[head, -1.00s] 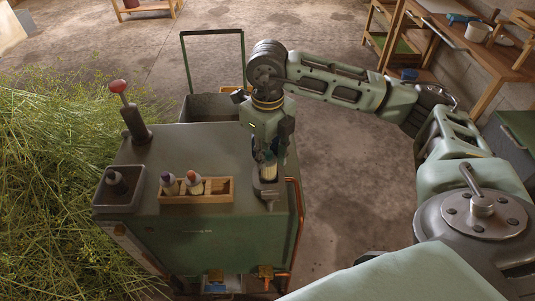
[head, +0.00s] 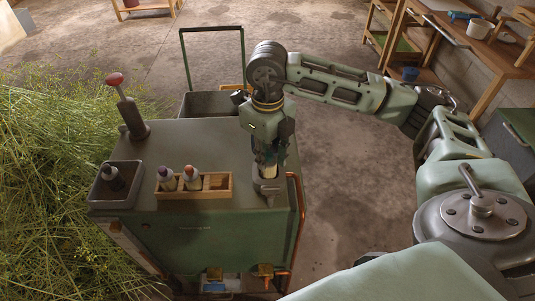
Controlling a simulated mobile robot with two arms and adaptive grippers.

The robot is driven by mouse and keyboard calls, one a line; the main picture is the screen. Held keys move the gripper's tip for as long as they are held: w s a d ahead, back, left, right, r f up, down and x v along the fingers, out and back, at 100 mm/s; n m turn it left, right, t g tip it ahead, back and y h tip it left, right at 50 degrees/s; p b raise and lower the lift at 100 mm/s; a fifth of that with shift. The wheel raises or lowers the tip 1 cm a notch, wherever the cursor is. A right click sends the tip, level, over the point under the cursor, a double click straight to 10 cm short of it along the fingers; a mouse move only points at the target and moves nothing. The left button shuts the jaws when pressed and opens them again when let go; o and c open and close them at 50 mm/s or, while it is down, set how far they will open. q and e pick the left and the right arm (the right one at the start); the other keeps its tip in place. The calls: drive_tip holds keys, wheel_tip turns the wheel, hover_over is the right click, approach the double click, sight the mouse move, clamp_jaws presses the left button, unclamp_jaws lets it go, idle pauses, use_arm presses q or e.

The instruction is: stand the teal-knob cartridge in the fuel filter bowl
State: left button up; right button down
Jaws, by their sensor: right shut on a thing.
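My right gripper (head: 268,158) points down over the front right corner of the green machine top and is shut on the teal-knob cartridge (head: 269,171). Only a pale strip of the cartridge's body shows; the fingers cover its knob. The cartridge is upright, at the mouth of the grey fuel filter bowl (head: 268,189). I cannot tell how deep its lower end sits in the bowl. My left gripper is not in view.
A wooden rack (head: 212,193) holds two cartridges, one with a purple knob (head: 167,179) and one with an orange-red knob (head: 192,178). A grey tray (head: 124,198) holds another dark-knobbed piece. A red-knobbed lever (head: 128,108) stands behind. A copper pipe (head: 299,215) runs beside the bowl.

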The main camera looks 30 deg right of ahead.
drive_tip(key=shift+f+b, duration=0.55)
drive_tip(key=shift+f, duration=0.15)
drive_tip(key=c, duration=1.4)
unclamp_jaws()
drive_tip(key=shift+r, duration=0.1)
wheel_tip(320, 180, up, 11)
drive_tip(key=shift+w+r, duration=0.1)
drive_tip(key=shift+r, duration=0.3)
